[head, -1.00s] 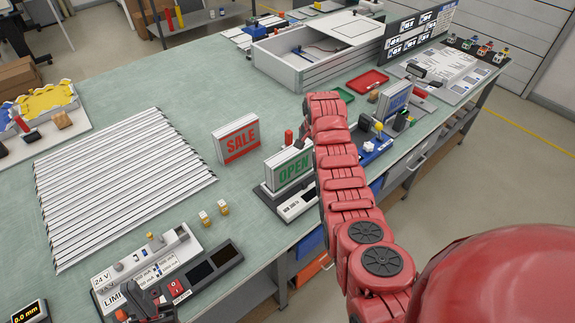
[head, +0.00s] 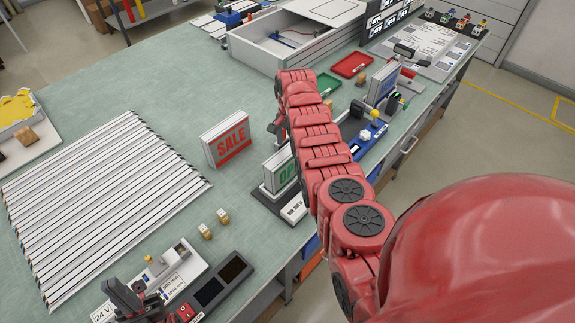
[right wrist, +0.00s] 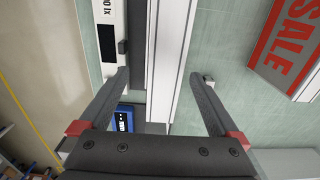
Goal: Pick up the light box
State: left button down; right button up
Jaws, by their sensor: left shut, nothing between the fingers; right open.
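A light box reading OPEN (head: 281,170) stands upright on a dark base with a white meter panel, partly hidden behind my right arm. In the right wrist view its top edge (right wrist: 167,60) runs between the spread fingers of my right gripper (right wrist: 161,78); I cannot tell how far below them it is. My right gripper is open. A second light box reading SALE (head: 227,140) stands upright on the table to the left; it also shows in the right wrist view (right wrist: 290,50). My left gripper (head: 132,297) is shut and empty at the lower left, by the power supply.
White strips (head: 100,195) cover the left of the table (head: 190,80). A large open frame box (head: 290,45), a red tray (head: 351,64) and a green tray (head: 328,84) lie at the back. Another sign (head: 382,84) stands to the right.

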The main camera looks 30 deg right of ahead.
aim_at(289, 151)
jog(key=f+b, duration=0.1)
jog(key=f, duration=0.1)
jog(key=f+b, duration=0.1)
jog(key=f, duration=0.1)
jog(key=f+b, duration=0.1)
jog(key=f, duration=0.1)
jog(key=shift+w+a, duration=0.1)
jog(key=shift+w, duration=0.2)
jog(key=shift+s+f+b, duration=0.1)
jog(key=shift+f+b, duration=0.1)
jog(key=shift+b, duration=0.3)
jog(key=f+b, duration=0.4)
jog(key=b, duration=0.1)
jog(key=shift+w+f, duration=0.25)
jog(key=shift+f, duration=0.1)
jog(key=shift+r, duration=0.15)
jog(key=shift+s, duration=0.1)
grip_shut()
